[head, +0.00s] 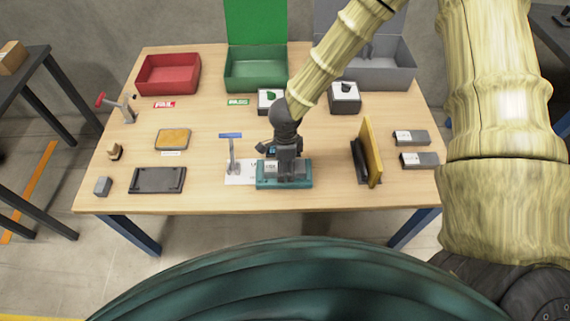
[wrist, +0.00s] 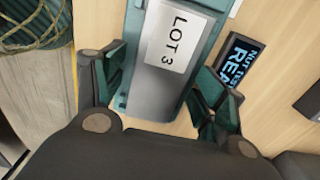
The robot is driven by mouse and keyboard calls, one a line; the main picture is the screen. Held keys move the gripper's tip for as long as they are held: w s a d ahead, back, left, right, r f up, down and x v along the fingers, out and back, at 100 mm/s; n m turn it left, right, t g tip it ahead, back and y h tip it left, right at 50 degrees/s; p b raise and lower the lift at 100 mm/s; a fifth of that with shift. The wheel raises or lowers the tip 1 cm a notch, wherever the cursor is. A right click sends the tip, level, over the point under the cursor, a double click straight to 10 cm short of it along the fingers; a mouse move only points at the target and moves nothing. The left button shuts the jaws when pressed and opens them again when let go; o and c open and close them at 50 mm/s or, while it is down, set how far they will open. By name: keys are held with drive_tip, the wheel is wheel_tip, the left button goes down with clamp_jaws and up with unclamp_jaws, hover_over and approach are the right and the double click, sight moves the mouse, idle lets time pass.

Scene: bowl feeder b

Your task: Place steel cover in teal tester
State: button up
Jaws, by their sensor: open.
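The teal tester (head: 285,184) stands at the front middle of the table; its teal edge also shows in the wrist view (wrist: 133,38). A grey metal block with a white "LOT 3" label, apparently the steel cover (wrist: 158,92), lies within the tester's teal frame in the wrist view. I cannot tell whether it is fully seated. My gripper (head: 287,160) is directly above the tester and hides part of it. In the wrist view my gripper (wrist: 160,85) is open, with one finger on each side of the grey block and visible gaps beside it.
A small lit display (wrist: 240,60) sits close beside the tester. A yellow upright panel (head: 372,153) and two labelled grey blocks (head: 411,137) are right. Red (head: 168,75), green (head: 256,75) and grey bins (head: 385,72) line the back.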

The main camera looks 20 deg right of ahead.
sight(286, 166)
wheel_tip(286, 166, up, 12)
drive_tip(key=p, duration=0.1)
drive_tip(key=shift+r, duration=0.15)
idle(0.3)
